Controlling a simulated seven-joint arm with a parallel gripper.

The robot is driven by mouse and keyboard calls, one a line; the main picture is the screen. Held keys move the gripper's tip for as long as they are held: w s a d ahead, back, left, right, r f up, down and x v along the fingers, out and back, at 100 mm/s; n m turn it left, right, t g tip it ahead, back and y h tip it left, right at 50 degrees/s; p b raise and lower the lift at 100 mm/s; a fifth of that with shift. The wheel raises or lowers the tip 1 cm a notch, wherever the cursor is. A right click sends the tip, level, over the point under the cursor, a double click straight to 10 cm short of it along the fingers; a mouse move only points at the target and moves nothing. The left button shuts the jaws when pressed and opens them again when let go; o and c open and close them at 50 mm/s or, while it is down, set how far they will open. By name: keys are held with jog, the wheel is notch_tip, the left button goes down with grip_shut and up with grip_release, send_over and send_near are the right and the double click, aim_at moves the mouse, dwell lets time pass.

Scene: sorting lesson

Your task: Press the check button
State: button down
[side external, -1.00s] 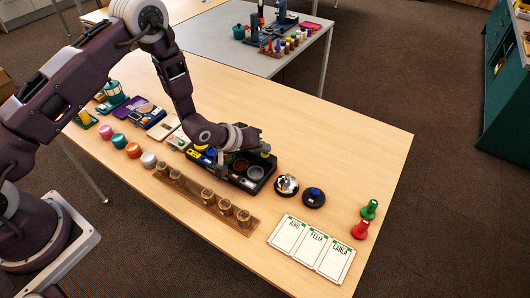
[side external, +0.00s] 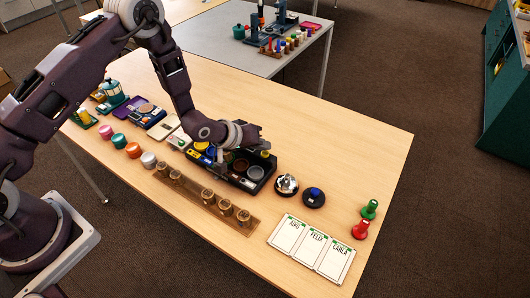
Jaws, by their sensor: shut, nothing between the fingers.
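A round dark button with a blue top (side external: 314,195) sits on the wooden table, right of the middle. A silver dome-shaped bell (side external: 287,183) on a dark base stands just to its left. No label reading "check" can be made out on either. My gripper (side external: 264,153) is over the back right part of a dark sorting tray, behind and to the left of the bell and the button, apart from both. Its fingers are small and partly hidden in this view; they are shut and hold nothing.
The dark tray (side external: 257,187) holds several cups and small items. A wooden strip with several round pots (side external: 208,195) lies in front. Name cards (side external: 311,245) lie at the front right, near a green (side external: 370,209) and a red peg-shaped piece (side external: 360,230). The table's back right is clear.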

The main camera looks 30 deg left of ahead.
jog(key=shift+r, duration=0.2)
jog(key=shift+r, duration=2.4)
jog(key=shift+r, duration=0.2)
notch_tip(320, 180, up, 8)
jog(key=m, duration=0.1)
send_over(262, 155)
jog(key=s+a, duration=0.1)
jog(key=a, duration=0.1)
jog(key=s+a+r+m+g+y, duration=0.15)
jog(key=s+a+r, duration=0.25)
jog(key=s+r, duration=0.55)
jog(key=s+r+m+g, duration=0.1)
jog(key=s+r, duration=0.3)
jog(key=s, duration=0.8)
jog(key=s+a+r+m+y, duration=0.1)
jog(key=s+r, duration=0.4)
jog(key=s, duration=0.8)
jog(key=shift+s+a+m+g, duration=0.2)
jog(key=shift+a+m+g, duration=0.15)
jog(key=shift+m, duration=0.1)
